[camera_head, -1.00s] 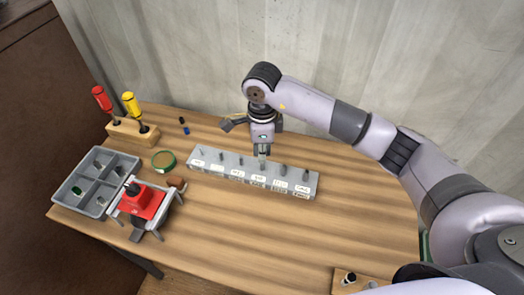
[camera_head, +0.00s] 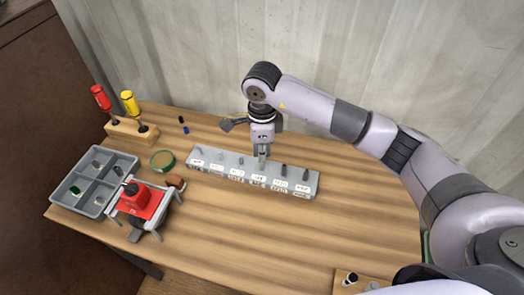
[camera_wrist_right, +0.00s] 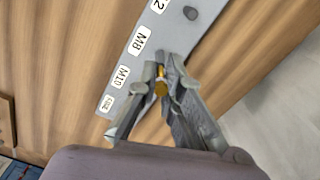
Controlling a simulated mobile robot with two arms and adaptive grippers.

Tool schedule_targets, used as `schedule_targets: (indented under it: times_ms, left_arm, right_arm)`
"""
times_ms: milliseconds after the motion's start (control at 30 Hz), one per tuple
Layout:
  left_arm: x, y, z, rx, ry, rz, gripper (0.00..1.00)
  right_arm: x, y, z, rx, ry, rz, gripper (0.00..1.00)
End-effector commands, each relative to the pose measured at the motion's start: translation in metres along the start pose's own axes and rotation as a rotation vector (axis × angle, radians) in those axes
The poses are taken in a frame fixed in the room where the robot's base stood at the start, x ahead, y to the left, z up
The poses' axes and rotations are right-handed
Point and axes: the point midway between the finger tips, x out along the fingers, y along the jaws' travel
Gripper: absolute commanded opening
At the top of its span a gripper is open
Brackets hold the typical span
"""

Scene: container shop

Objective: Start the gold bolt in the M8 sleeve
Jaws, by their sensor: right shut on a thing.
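The gold bolt (camera_wrist_right: 161,87) is between the two fingers of my right gripper (camera_wrist_right: 163,68), which is shut on it. In the head view my right gripper (camera_head: 262,160) points down at the middle of the grey block (camera_head: 222,178), which carries a row of sleeves and white labels. In the wrist view the M8 label (camera_wrist_right: 139,41) lies on the block just up and left of the fingers. The M8 sleeve is hidden behind the fingers, and I cannot tell whether the bolt's tip touches it. My left gripper is not in view.
A grey divided tray (camera_head: 75,203), a red clamp-like tool (camera_head: 138,204), a green-rimmed round dish (camera_head: 162,161) and a wooden stand (camera_head: 128,133) with red and yellow screwdrivers are at the left. A small wooden block (camera_head: 342,287) is at the front. The table's centre front is clear.

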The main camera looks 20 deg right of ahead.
Motion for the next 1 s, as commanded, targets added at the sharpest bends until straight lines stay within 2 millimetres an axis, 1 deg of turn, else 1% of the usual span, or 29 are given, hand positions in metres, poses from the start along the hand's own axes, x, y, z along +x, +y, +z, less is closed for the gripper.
schedule_targets:
  times_ms: [867,900,1000]
  left_arm:
    - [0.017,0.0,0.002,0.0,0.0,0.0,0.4]
    - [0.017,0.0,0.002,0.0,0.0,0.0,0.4]
    - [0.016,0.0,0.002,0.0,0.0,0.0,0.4]
  right_arm:
    - [0.019,0.0,0.0,0.001,0.0,-0.001,0.0]
    - [0.018,0.0,0.0,0.001,0.0,-0.001,0.09]
    - [0.018,0.0,0.0,0.001,0.0,-0.001,0.16]
